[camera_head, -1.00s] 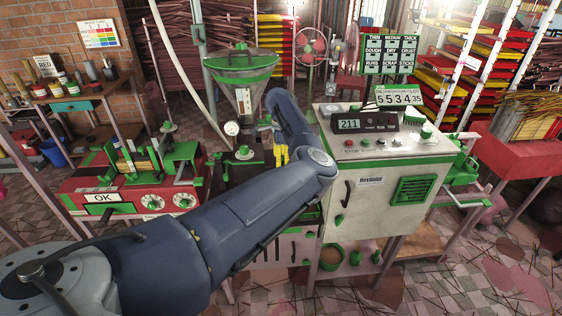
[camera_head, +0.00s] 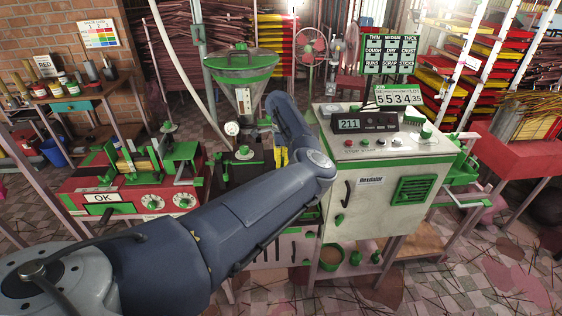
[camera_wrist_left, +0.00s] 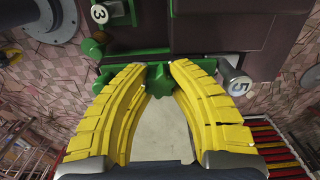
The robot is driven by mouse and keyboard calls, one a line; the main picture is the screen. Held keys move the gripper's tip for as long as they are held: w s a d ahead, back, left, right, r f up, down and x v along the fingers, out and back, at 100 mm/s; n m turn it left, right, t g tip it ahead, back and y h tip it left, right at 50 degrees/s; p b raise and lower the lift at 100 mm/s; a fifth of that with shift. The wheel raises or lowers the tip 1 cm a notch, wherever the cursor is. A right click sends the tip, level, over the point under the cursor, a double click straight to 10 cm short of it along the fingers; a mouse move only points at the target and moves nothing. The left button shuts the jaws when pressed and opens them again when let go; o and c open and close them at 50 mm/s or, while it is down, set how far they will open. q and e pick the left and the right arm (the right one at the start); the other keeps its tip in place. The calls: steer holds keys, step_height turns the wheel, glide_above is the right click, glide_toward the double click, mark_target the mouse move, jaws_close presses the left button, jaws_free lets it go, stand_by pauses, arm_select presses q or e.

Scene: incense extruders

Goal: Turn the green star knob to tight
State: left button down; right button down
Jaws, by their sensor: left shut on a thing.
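The green star knob (camera_wrist_left: 160,82) shows in the left wrist view, at the upper middle, against a dark machine part with a green bar. My left gripper (camera_wrist_left: 163,70) has its two ribbed yellow fingers on either side of the knob, with their tips around it. It is shut on the knob. In the head view only a yellow sliver of my left gripper (camera_head: 281,156) shows past my arm, beside the dark extruder body (camera_head: 241,172). The knob is hidden there. My right gripper is in neither view.
A white control cabinet (camera_head: 375,200) stands right of the gripper. A red machine marked OK (camera_head: 130,195) stands left. A funnel hopper (camera_head: 243,80) rises behind.

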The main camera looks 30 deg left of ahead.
arm_select(q)
steer(key=shift+m, duration=0.4)
steer(key=m, duration=1.5)
steer(key=shift+r+m, duration=0.1)
steer(key=shift+m, duration=0.3)
steer(key=m, duration=0.4)
steer(key=shift+m, duration=0.3)
steer(key=c, duration=1.1)
jaws_free()
steer(key=shift+o, duration=0.2)
step_height(320, 180, up, 12)
